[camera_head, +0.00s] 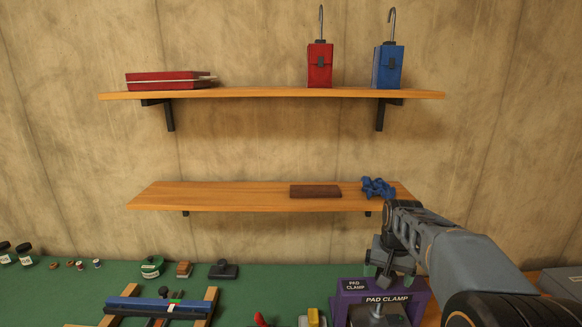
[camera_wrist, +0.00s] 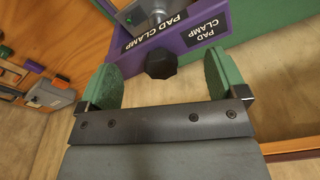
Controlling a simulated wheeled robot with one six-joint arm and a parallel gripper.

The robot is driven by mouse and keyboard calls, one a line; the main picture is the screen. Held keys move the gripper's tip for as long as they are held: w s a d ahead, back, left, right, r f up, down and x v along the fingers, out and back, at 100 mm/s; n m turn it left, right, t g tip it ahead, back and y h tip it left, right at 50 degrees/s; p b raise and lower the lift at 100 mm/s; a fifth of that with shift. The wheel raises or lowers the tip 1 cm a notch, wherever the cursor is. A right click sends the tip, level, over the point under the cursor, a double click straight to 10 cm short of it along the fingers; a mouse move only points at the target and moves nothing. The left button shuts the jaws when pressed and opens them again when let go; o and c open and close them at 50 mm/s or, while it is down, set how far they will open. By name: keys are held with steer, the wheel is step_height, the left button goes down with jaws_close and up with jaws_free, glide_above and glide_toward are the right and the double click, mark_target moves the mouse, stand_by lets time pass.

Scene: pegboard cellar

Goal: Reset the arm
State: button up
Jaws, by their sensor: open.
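My gripper (camera_head: 388,276) hangs at the right, in front of the wall and over the purple pad clamp box (camera_head: 424,298). In the wrist view its two green-padded fingers (camera_wrist: 166,72) stand wide apart with nothing pressed between them. A black faceted knob (camera_wrist: 160,63) shows between the fingers, in front of the purple box; I cannot tell its exact distance from the pads. My arm reaches in from the lower right corner and bends down at the wrist.
A lower shelf (camera_head: 230,194) behind my wrist holds a brown block (camera_head: 315,191) and a crumpled blue cloth (camera_head: 378,187). The upper shelf (camera_head: 260,93) holds red and blue items. A green bench mat (camera_head: 265,290) carries small tools at the left.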

steer(key=s+a+n+t, duration=0.1)
steer(key=s+a+n, duration=0.1)
steer(key=s, duration=0.6)
steer(key=s+a+n+t, duration=0.2)
steer(key=s+a, duration=0.3)
steer(key=s, duration=0.4)
steer(key=shift+a+f, duration=0.15)
steer(key=shift+f, duration=0.05)
stand_by(3.1)
